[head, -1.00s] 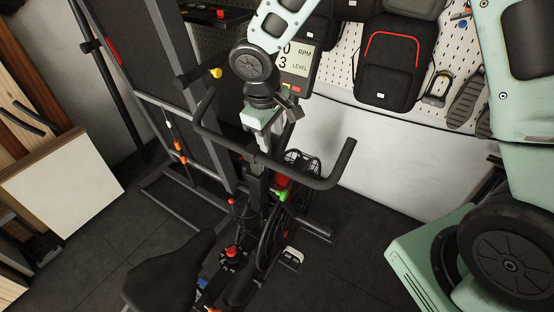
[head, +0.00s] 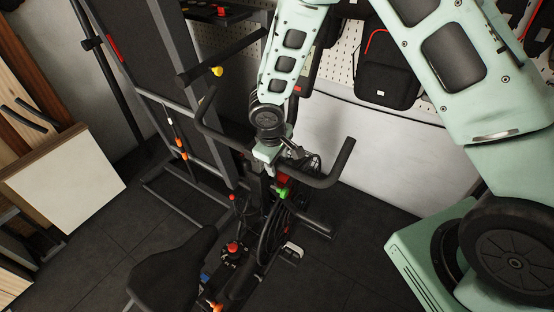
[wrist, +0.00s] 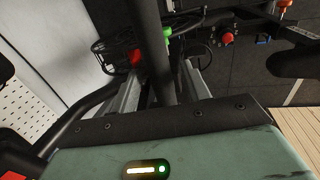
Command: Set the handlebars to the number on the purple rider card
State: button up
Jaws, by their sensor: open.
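The black handlebars (head: 322,181) of the exercise bike curve across the middle of the head view. My gripper (head: 271,160) is low over their centre, at the post. In the wrist view its two grey fingers (wrist: 160,78) are apart, with a dark upright bar (wrist: 152,45) between them; I cannot tell whether they touch it. A green knob (head: 283,193) sits on the bike below the handlebars, and it also shows in the wrist view (wrist: 167,33). The console display is mostly hidden behind my arm. No purple rider card is visible.
The black saddle (head: 176,262) is at the lower left of the bike. A black case (head: 388,72) hangs on the pegboard behind. The dark floor (head: 365,235) to the right is clear.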

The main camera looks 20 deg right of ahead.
grip_shut()
jog(key=shift+r+p, duration=0.65)
jog(key=shift+r, duration=0.95)
jog(key=shift+f, duration=0.1)
grip_release()
notch_tip(320, 180, up, 17)
jog(key=s+a+b, duration=0.2)
jog(key=b, duration=0.1)
jog(key=shift+a, duration=0.4)
